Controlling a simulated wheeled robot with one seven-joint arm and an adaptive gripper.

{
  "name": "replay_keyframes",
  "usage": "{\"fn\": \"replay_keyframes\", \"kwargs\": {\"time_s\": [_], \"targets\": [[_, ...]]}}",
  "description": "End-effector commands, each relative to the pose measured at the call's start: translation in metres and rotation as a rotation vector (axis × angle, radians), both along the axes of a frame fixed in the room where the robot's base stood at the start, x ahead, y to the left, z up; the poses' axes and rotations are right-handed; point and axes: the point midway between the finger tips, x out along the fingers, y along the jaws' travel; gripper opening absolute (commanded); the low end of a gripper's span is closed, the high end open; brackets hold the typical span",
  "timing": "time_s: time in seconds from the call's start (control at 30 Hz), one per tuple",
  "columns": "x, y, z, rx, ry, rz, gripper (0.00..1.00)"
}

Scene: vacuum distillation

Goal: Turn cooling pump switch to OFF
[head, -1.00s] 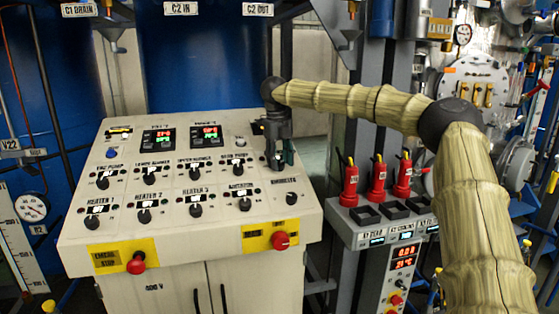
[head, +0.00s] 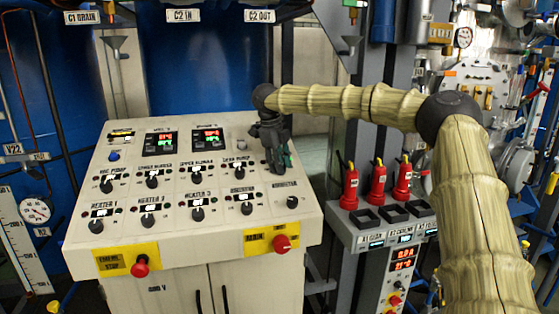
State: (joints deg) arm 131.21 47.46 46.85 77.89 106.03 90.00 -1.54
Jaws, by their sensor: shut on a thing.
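The white sloping control panel (head: 222,236) carries two rows of black rotary knobs. My gripper (head: 279,170) points down at the right end of the upper row. Its dark fingers are shut around a knob there, which they and the gripper body hide. Its label and pointer do not show, so I cannot read its setting; by its place it fits the cooling pump switch. The nearest visible knob (head: 241,170) in that row is just left of the gripper, its label ending in "PUMP". Another knob (head: 292,202) sits below the gripper in the lower row.
Two digital displays, left (head: 159,142) and right (head: 207,139), are lit at the panel's top. Red mushroom buttons, left (head: 140,266) and right (head: 281,243), stick out at the front edge.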

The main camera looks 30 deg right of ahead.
Motion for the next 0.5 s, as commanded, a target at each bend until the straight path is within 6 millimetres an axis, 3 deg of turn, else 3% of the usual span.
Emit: {"fn": "replay_keyframes", "kwargs": {"time_s": [0.5], "targets": [[-0.0008, 0.0016, 0.0042, -0.160, 0.048, 0.420, 0.07]]}}
